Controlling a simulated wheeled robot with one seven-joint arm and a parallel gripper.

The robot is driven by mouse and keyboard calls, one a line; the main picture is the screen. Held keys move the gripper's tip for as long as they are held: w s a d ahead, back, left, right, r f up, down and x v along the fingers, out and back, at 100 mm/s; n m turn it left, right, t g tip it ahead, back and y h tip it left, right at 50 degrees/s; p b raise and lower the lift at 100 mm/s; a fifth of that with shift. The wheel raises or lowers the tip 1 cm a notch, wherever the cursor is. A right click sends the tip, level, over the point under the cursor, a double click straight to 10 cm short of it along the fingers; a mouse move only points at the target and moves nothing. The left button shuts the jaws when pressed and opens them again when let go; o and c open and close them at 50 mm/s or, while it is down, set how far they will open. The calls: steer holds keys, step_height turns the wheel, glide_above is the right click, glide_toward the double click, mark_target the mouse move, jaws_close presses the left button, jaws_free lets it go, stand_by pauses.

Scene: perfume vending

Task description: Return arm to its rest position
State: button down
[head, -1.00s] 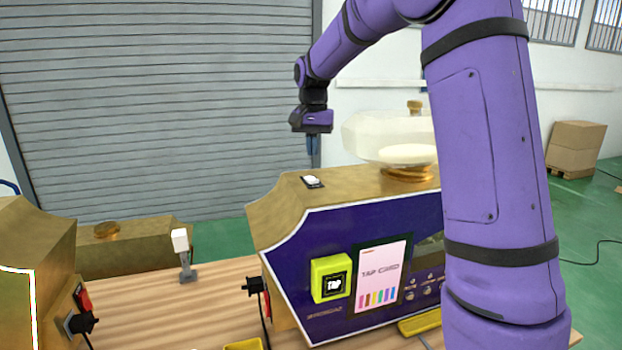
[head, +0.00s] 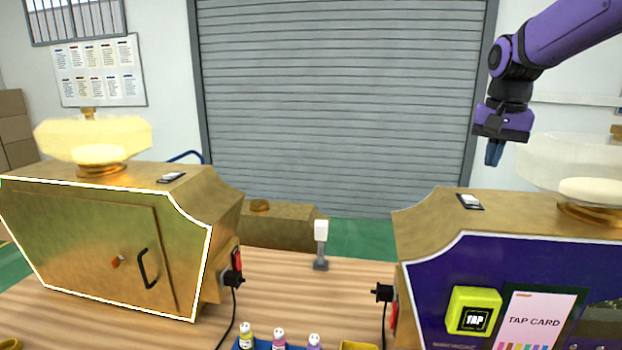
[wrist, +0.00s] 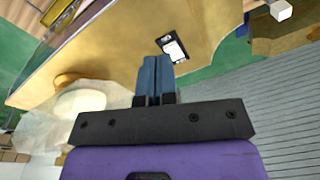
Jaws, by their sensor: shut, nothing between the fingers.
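My gripper (head: 494,153) is at the upper right of the head view, on the end of my purple arm. It hangs fingers down in the air above the top of the purple-fronted perfume machine (head: 425,222). Its blue fingers are together with nothing between them; they also show in the wrist view (wrist: 154,72). A small black and white switch plate (head: 470,201) lies on the machine's top below the fingers, apart from them. It also shows in the wrist view (wrist: 172,46).
A gold machine (head: 90,240) with a handled door stands at the left. A small white-topped post (head: 320,245) stands on the wooden table (head: 290,290) between the machines. Several small bottles (head: 279,339) sit in a blue tray at the front. A pale bottle-shaped top (head: 565,160) stands right of my gripper.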

steer(key=s+a+f+n+t, duration=0.1)
steer(key=s+a+n+t, duration=0.1)
steer(key=s, duration=1.1)
steer(key=s+a+f+n+t, duration=0.2)
steer(key=s+a+n, duration=0.1)
steer(key=s, duration=1)
steer(key=shift+s+a+n, duration=0.35)
steer(key=shift+s+n, duration=0.05)
steer(key=shift+n, duration=0.2)
steer(key=w+d+r+m+g, duration=0.15)
steer(key=w+r, duration=0.25)
steer(key=w, duration=0.4)
steer(key=w+d+r, duration=0.2)
steer(key=w+r, duration=0.1)
steer(key=w, duration=0.6)
steer(key=w+d, duration=0.2)
steer(key=w, duration=0.6)
steer(key=w+d+f+g, duration=0.1)
steer(key=w+d, duration=0.2)
steer(key=w, duration=0.5)
steer(key=shift+m, duration=0.35)
steer(key=shift+w+d+f, duration=0.1)
steer(key=shift+f, duration=0.05)
